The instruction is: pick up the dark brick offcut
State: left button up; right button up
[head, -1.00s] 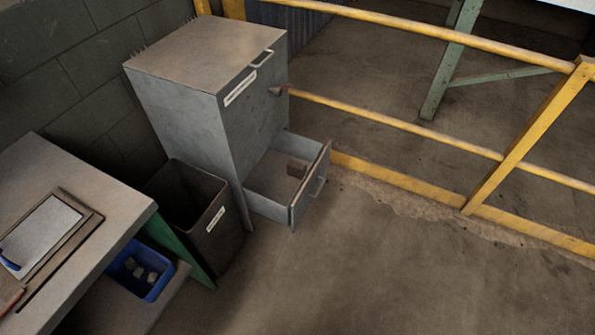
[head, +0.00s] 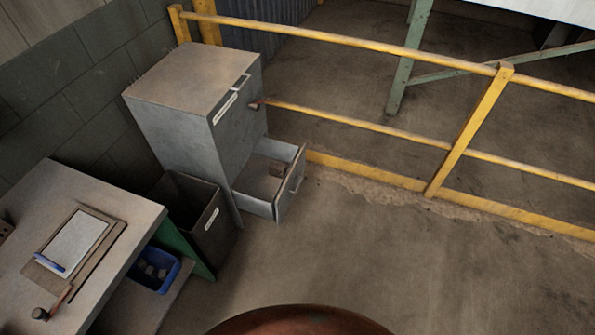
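The dark brick offcut (head: 277,169) appears to be the small brown block lying inside the open bottom drawer (head: 262,208) of the grey metal cabinet (head: 190,110). It sits toward the back right of the drawer, and the drawer walls hide part of it. Neither of my grippers is in view, so their state does not show.
A dark bin (head: 200,218) stands between the cabinet and a bench (head: 122,212) with a clipboard (head: 75,242) and hammer (head: 55,302). A blue tub (head: 155,270) with grey pieces sits below. A yellow railing (head: 370,127) runs behind. The floor (head: 400,250) before the drawer is clear.

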aim_at(279, 170)
jog(key=z, duration=1.7)
jog(key=i, duration=2.15)
jog(key=u, duration=2.3)
